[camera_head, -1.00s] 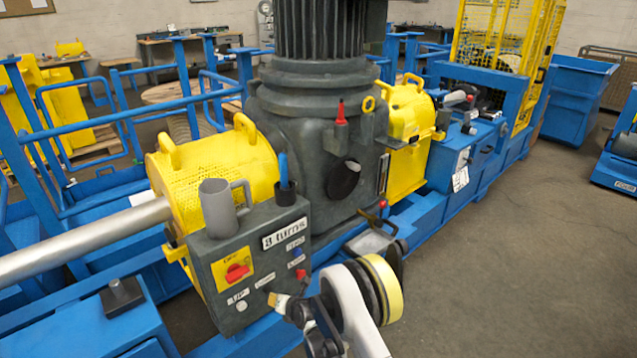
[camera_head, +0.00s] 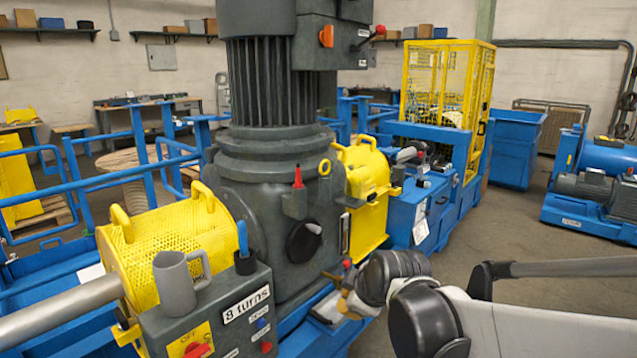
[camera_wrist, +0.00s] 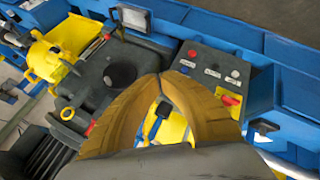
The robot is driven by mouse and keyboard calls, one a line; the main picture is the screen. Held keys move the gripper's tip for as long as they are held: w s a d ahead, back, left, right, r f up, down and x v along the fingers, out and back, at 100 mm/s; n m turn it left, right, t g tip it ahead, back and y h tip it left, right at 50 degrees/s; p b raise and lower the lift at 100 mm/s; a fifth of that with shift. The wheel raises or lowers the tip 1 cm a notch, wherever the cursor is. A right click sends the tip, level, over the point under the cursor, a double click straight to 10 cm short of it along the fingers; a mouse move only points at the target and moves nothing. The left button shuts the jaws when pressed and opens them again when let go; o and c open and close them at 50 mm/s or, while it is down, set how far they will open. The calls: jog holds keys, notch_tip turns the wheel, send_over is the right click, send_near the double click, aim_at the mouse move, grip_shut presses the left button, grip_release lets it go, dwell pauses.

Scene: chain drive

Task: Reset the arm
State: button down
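My gripper (camera_head: 343,300) is in front of the dark gearbox housing, to the right of the control box, with my arm reaching in from the right. In the wrist view its two tan fingers (camera_wrist: 161,77) meet at the tips, with nothing seen between the tips.
Yellow guards (camera_head: 180,245) and blue frames flank the gearbox. A yellow cage (camera_head: 440,85) stands behind. Open floor lies at the right.

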jog(key=s+d+m+h, duration=0.1)
jog(key=s+d+m, duration=0.3)
jog(key=s, duration=0.3)
jog(key=s+d+m+h, duration=0.1)
jog(key=s+d+m, duration=0.3)
jog(key=s, duration=0.3)
jog(key=s+d+m+g, duration=0.1)
jog(key=s+d+m, duration=0.3)
jog(key=s+m, duration=0.2)
jog(key=shift+s+d+h, duration=0.4)
jog(key=shift+s, duration=0.65)
